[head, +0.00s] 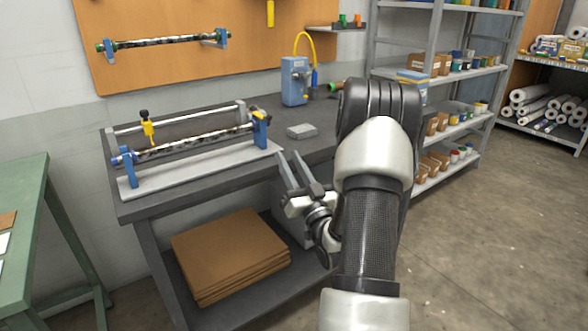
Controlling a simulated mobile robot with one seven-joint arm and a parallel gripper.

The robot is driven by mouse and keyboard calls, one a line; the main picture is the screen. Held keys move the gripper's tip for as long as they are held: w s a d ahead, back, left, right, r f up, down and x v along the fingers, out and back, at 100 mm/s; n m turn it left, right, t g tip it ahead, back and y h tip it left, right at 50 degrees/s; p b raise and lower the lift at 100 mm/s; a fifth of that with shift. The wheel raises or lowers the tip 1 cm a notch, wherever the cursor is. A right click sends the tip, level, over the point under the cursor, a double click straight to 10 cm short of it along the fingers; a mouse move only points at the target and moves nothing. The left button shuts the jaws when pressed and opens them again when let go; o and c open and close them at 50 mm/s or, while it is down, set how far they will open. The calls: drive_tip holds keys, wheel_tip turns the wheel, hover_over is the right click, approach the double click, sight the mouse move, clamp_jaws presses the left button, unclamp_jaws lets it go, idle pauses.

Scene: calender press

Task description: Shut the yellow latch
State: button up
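A calender press (205,162) with a roller between blue end brackets lies on the dark workbench at the left. A yellow latch-like part (261,115) sits on top of its right blue bracket. A second yellow part (148,130) with a black knob stands upright at the rear rail on the left. I cannot tell from this view which one is the latch, or whether either is open or shut. My gripper (289,155) is in front of the bench edge, right of and below the press. Its two grey fingers are apart, with nothing between them.
A small grey block (301,131) and a blue device (295,82) with a yellow hose stand on the workbench (325,112). Brown sheets (230,255) lie on the lower shelf. A green table (20,215) is at the left, shelving (440,90) at the right. The floor at the right is clear.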

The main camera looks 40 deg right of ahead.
drive_tip(key=shift+v, duration=1.35)
drive_tip(key=shift+w+r, duration=0.1)
